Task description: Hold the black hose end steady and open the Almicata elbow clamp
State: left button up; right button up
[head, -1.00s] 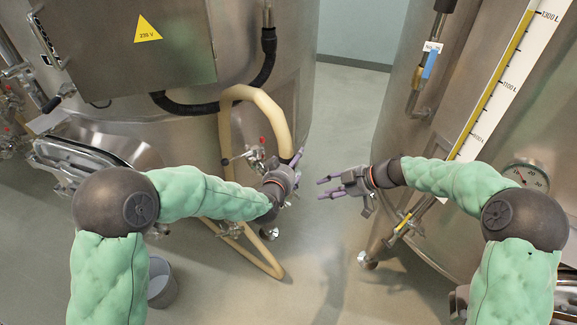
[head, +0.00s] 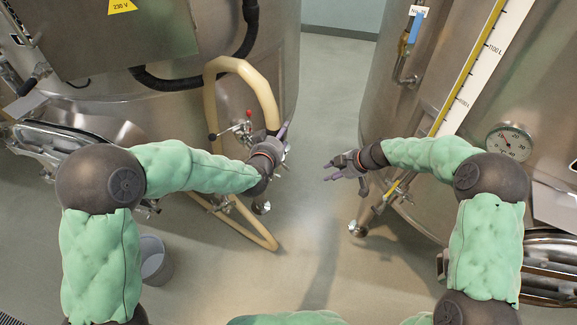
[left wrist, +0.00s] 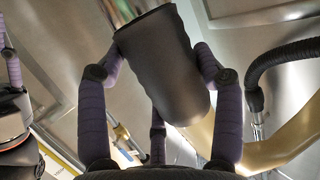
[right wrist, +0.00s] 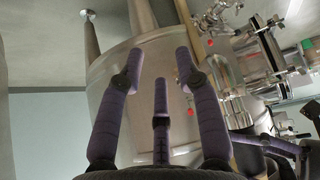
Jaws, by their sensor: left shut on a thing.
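The black hose end (head: 272,131) is a dark sleeve on the lower end of the beige hose (head: 268,97). My left gripper (head: 282,146) is at it, and in the left wrist view its purple fingers are closed around the dark sleeve (left wrist: 160,62). My right gripper (head: 333,172) is open and empty, a short way to the right over clear floor. It also shows in the right wrist view (right wrist: 160,75) with its fingers spread. Clamped steel pipe fittings (right wrist: 258,58) show beyond it; I cannot tell which is the Almicata elbow clamp.
A red-handled valve (head: 241,127) is left of the hose end on the left vat (head: 150,110). The right vat (head: 395,125) carries a scale and a round gauge (head: 509,141). A grey bucket (head: 154,258) stands on the floor. Floor between the vats is clear.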

jog(key=w+d+f+m+t+h, duration=0.3)
jog(key=w+d+f+t+h, duration=0.2)
jog(key=d+f, duration=0.5)
jog(key=s+a+r+m+t+y, duration=0.1)
jog(key=s+a+r+t+y, duration=0.3)
jog(key=s+a+y, duration=0.4)
jog(key=s+a+r+t+y, duration=0.35)
jog(key=s+a+y, duration=0.2)
jog(key=a, duration=0.45)
jog(key=x, duration=1.1)
jog(key=shift+w+r, duration=0.15)
jog(key=shift+w, duration=0.2)
jog(key=shift+d, duration=0.15)
jog(key=shift+t, duration=0.25)
grip_shut()
